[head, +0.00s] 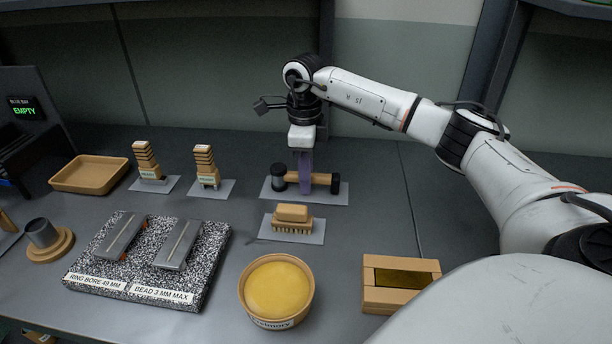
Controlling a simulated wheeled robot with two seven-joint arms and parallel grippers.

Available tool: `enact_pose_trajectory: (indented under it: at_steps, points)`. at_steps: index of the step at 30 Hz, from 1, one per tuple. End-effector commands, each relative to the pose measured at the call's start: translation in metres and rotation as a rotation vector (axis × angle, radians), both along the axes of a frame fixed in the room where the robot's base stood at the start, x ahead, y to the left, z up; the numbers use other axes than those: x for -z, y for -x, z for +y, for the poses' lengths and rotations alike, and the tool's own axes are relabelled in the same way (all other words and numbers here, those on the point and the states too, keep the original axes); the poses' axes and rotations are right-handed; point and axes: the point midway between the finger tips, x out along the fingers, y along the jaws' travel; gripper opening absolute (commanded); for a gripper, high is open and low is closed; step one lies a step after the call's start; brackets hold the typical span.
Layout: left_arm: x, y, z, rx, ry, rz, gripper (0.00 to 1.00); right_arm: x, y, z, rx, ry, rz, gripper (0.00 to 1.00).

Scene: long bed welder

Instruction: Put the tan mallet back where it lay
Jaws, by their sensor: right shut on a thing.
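The tan mallet (321,179), with a tan body and dark ends, is at a grey mat (330,198) at the back middle of the bench. It lies level, its length running left to right. I cannot tell whether it rests on the mat or is held just above it. My right gripper (305,188) points straight down and is shut on the mallet near its middle. Its purple fingers hide part of the mallet. My left gripper is not in view.
A tan brush (292,214) sits on a grey mat just in front. Two stacked tan block sets (207,165) stand to the left, near a tan tray (90,174). A yellow-filled bowl (277,290), a tan box (400,272) and a speckled slab (150,289) are nearer. Bench right of the mallet is clear.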

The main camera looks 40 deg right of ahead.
Motion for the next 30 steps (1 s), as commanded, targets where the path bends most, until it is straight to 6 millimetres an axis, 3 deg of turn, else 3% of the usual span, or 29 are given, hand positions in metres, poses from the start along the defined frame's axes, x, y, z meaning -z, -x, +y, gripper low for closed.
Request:
enact_pose_trajectory:
  at_steps: [8, 9, 12, 23, 30]
  points:
    - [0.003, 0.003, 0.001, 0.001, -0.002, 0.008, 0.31, 0.001, 0.000, 0.000, 0.000, 0.000, -0.002, 0.00]
    - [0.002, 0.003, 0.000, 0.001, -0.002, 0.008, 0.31, 0.001, 0.000, 0.000, 0.000, -0.001, -0.001, 0.24]
    - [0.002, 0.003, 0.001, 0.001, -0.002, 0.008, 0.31, 0.001, 0.000, 0.000, 0.000, -0.001, -0.001, 0.37]
    - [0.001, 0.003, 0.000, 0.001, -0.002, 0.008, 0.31, -0.006, -0.001, 0.000, 0.000, -0.001, -0.004, 0.37]
    - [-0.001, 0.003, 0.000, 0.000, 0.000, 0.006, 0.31, -0.045, -0.002, 0.001, 0.000, -0.002, -0.006, 0.37]
